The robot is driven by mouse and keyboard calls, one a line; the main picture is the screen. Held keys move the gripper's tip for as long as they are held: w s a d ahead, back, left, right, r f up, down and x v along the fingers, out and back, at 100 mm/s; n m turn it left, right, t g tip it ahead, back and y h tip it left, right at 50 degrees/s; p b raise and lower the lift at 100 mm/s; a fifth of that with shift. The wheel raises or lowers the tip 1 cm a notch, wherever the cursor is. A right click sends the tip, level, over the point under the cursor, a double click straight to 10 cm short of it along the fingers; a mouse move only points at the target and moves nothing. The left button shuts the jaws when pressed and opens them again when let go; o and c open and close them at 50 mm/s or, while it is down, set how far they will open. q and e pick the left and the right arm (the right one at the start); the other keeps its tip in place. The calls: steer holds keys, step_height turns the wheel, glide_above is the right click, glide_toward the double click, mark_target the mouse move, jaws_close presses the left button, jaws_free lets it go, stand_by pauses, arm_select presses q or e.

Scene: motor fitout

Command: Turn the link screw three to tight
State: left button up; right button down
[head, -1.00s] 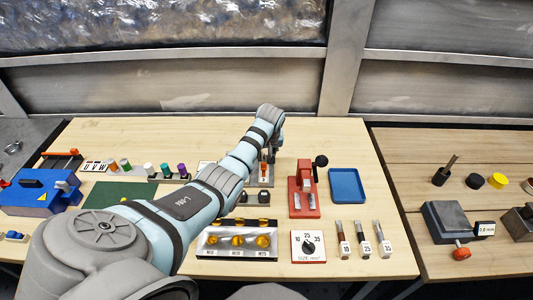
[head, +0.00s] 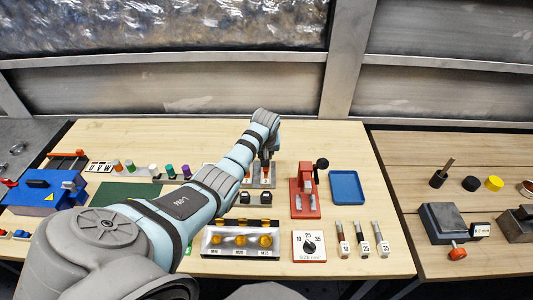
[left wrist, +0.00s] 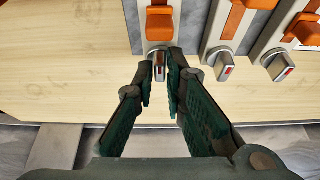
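The link block shows in the head view as a grey unit with orange links (head: 250,176), partly covered by my left arm. In the left wrist view, several orange links (left wrist: 159,24) sit on pale strips. Each visible strip ends in a grey screw knob. My left gripper (left wrist: 160,70) has its fingertips on either side of the leftmost visible screw knob (left wrist: 158,66), very near it. I cannot tell whether the fingers touch it. The other two knobs, the middle one (left wrist: 222,66) and the right one (left wrist: 280,67), stand apart from the fingers. No numbers are readable on the strips.
A red press (head: 305,192) and a blue tray (head: 347,187) stand right of the block. A case of yellow parts (head: 240,254), a size dial (head: 309,246) and several labelled tools (head: 361,240) lie in front. A blue box (head: 42,195) is at left.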

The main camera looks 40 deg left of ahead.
arm_select(q)
steer(key=shift+o, duration=1.2)
steer(key=shift+w+a+f, duration=0.1)
steer(key=v, duration=1.2)
